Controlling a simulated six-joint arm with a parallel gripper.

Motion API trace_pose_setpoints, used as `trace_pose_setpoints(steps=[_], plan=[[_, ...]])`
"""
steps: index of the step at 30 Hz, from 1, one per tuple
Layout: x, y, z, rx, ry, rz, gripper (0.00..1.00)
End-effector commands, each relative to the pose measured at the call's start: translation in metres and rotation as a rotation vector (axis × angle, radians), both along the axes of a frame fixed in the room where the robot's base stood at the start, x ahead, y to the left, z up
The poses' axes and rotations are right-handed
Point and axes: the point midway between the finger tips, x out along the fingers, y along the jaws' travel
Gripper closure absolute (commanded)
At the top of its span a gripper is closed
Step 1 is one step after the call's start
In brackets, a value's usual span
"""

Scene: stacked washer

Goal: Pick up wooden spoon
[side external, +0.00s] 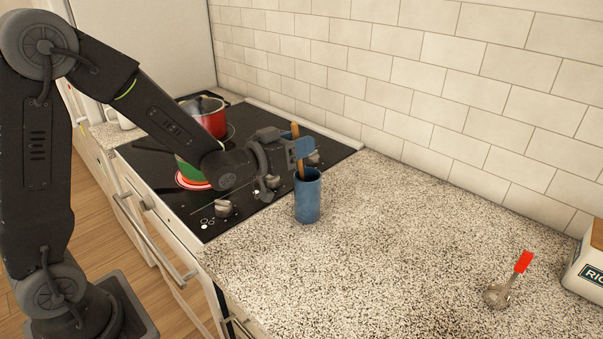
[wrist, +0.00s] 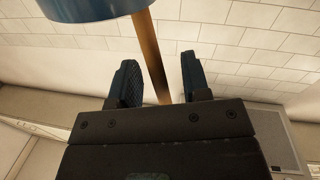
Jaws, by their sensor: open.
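The wooden spoon (side external: 296,130) stands slightly tilted in a blue cup (side external: 308,200) on the speckled counter. Its upper part sticks out above the rim; its lower end is hidden inside the cup. My gripper (side external: 300,148) is at the spoon's handle, just above the cup. In the wrist view my gripper (wrist: 160,70) is open, with the wooden spoon (wrist: 149,50) between its two fingers and a gap visible on either side. The cup (wrist: 90,8) shows at the top edge of that view.
A red pot (side external: 208,115) and a green pot (side external: 190,172) are on the black stovetop (side external: 150,165) behind my arm. A red-handled utensil (side external: 510,282) and a white container (side external: 585,268) are at the right. The counter between cup and utensil is clear. A tiled wall rises behind.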

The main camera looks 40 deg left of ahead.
Motion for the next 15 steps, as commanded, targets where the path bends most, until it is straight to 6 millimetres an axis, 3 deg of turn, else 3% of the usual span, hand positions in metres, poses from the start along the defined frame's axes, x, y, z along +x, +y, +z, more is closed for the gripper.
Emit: trace_pose_setpoints(steps=[3, 15], plan=[[-0.0003, -0.0001, 0.0000, 0.000, 0.000, 0.000, 0.57], [-0.0006, 0.0000, 0.0001, 0.000, 0.000, 0.000, 0.95]])
